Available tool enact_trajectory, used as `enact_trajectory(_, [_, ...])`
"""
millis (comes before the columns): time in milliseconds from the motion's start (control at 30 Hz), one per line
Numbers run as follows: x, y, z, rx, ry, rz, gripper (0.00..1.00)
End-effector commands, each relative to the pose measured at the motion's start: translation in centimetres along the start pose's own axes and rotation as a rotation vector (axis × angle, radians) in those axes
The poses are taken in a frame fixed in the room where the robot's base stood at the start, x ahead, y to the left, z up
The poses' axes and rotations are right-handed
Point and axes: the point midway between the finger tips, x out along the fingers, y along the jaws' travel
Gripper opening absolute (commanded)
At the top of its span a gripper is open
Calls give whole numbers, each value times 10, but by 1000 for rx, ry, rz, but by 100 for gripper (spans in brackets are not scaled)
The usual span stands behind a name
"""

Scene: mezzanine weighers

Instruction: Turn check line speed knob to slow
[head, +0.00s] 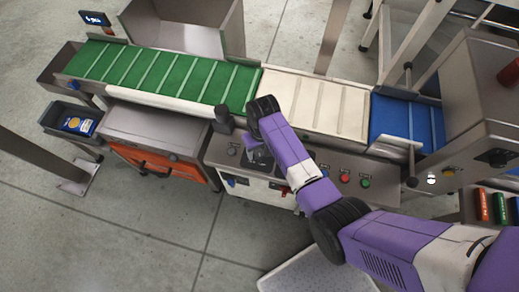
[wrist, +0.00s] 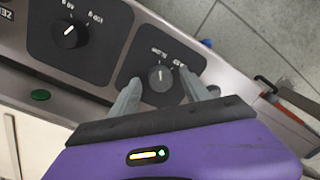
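The check line speed knob (wrist: 161,77) is a small dark round knob on a dark plate in the wrist view. Its light pointer mark aims roughly up in the picture, near small upside-down white lettering that seems to read slow and fast. My gripper (wrist: 160,80) is open, with one grey finger on each side of the knob. Gaps show between the fingers and the knob. In the head view my gripper (head: 258,152) is over the front control panel (head: 222,152), and my arm hides the knob there.
The green, white and blue conveyor belt (head: 160,73) runs behind.

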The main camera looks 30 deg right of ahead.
Motion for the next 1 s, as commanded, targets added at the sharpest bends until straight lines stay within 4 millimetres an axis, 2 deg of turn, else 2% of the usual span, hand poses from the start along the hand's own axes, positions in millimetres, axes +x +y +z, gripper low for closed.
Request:
enact_trajectory(267, [-6, 0, 0, 1, 1, 0, 55])
enact_trajectory(700, [-69, 0, -1, 1, 3, 0, 55])
enact_trajectory(1000, [-78, 0, 0, 0, 0, 0, 55])
